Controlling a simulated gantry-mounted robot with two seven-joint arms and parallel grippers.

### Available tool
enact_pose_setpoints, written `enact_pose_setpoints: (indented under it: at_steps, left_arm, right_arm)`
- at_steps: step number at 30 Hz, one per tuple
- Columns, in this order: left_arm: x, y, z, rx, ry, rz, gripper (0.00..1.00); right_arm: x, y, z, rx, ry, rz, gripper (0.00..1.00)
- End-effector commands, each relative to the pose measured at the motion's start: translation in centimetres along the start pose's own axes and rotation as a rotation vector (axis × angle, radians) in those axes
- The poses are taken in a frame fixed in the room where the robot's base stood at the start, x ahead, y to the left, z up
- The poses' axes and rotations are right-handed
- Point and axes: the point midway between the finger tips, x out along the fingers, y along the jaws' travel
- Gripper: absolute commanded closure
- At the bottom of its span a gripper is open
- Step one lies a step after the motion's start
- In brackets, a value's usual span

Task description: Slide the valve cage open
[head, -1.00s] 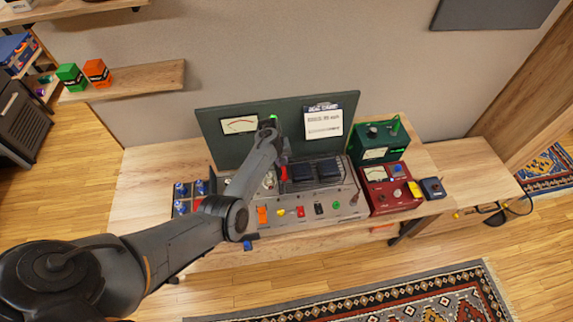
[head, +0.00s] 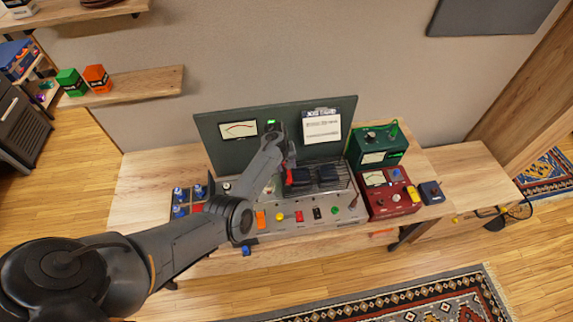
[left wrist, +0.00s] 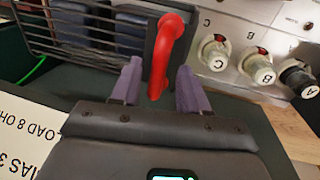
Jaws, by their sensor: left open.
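The valve cage (head: 335,186) is a dark wire cage on the grey amp chassis, with dark blocks inside. In the left wrist view its bars (left wrist: 62,38) show at upper left, with a dark end plate carrying a red handle (left wrist: 168,45). My left gripper (left wrist: 158,88) is open, its two purple-grey fingers on either side of the handle's near end. I cannot tell whether they touch it. In the head view my left gripper (head: 287,155) is partly hidden by my own arm at the cage's left end. My right gripper is not in view.
A dark green panel (head: 222,150) with a meter and a paper card (head: 322,127) stands behind the chassis. Coloured switches line the chassis front. A green box (head: 378,146) and a red box (head: 388,196) stand to the right. Lettered knobs (left wrist: 258,68) lie beside the handle.

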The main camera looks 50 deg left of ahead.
Motion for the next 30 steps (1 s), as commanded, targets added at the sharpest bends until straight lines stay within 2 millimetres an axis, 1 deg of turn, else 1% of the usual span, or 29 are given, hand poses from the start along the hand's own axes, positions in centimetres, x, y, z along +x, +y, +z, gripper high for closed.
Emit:
enact_pose_setpoints:
  at_steps: [5,8,14,18,22,27,30]
  left_arm:
    - [-0.3,0.1,0.0,0.001,0.001,0.001,0.56]
    - [-1.0,0.0,-0.1,0.0,0.003,0.0,0.56]
    - [-3.8,0.0,-0.1,0.001,0.004,0.0,0.56]
    - [-6.2,0.0,-0.1,0.001,0.005,0.0,0.56]
    - [-8.3,0.0,-0.1,0.0,0.004,0.0,0.56]
    - [-10.0,0.0,-0.1,0.001,0.002,0.0,0.56]
    - [-10.6,0.0,0.0,0.001,0.001,0.0,0.56]
  right_arm:
    - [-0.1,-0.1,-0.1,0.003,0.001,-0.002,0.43]
    - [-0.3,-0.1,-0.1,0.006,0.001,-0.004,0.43]
    - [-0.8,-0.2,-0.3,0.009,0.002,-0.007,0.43]
    - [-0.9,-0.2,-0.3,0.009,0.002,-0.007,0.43]
    - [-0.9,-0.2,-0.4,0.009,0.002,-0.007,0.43]
    - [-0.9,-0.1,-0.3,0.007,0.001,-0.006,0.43]
    - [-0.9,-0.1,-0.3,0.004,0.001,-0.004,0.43]
